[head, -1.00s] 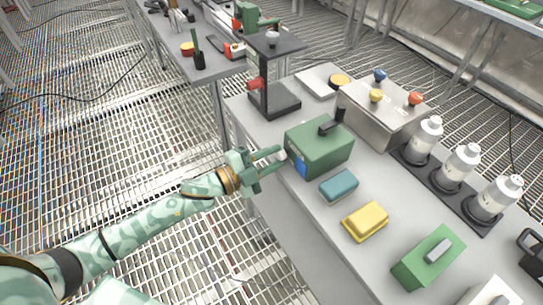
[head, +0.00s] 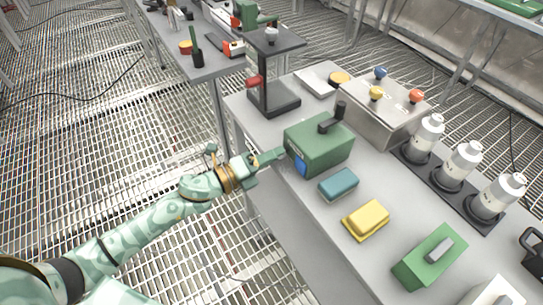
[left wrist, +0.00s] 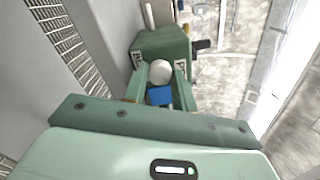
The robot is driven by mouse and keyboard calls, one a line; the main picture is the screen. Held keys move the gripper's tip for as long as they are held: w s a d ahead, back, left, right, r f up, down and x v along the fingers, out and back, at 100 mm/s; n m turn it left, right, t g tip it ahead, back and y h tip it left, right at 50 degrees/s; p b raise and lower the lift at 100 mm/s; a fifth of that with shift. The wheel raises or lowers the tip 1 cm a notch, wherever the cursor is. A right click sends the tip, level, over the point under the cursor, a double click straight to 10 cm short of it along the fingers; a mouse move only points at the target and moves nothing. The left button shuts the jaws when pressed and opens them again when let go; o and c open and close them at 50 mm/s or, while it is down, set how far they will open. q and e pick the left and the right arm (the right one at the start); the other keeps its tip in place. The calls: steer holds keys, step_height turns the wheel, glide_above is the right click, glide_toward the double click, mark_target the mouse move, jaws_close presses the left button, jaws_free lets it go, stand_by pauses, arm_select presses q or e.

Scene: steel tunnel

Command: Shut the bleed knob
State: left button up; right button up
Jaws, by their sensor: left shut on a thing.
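The green box (head: 322,146) stands on the grey bench, with a black handle on top and a blue patch on its near side. It also shows in the left wrist view (left wrist: 163,43). The bleed knob (left wrist: 160,71), a white round knob on the box's side, sits between the two fingers of my left gripper (head: 278,156) in the left wrist view. My left gripper is shut on it. In the head view the fingers hide the knob. My right gripper is not in view.
A teal sponge (head: 338,184), a yellow sponge (head: 366,220) and a green block with a grey handle (head: 430,257) lie right of the box. A steel box with coloured knobs (head: 383,112) and white bottles (head: 461,165) stand behind. A black stand (head: 273,100) is to the left.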

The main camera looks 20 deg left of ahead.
arm_select(q)
steer(key=m+b, duration=0.1)
steer(key=m, duration=0.5)
steer(key=shift+f+b, duration=0.15)
steer(key=shift+b, duration=0.25)
steer(key=shift+m, duration=0.3)
steer(key=o, duration=1)
steer(key=v, duration=1.6)
steer(key=shift+a, duration=0.15)
steer(key=shift+s, duration=0.15)
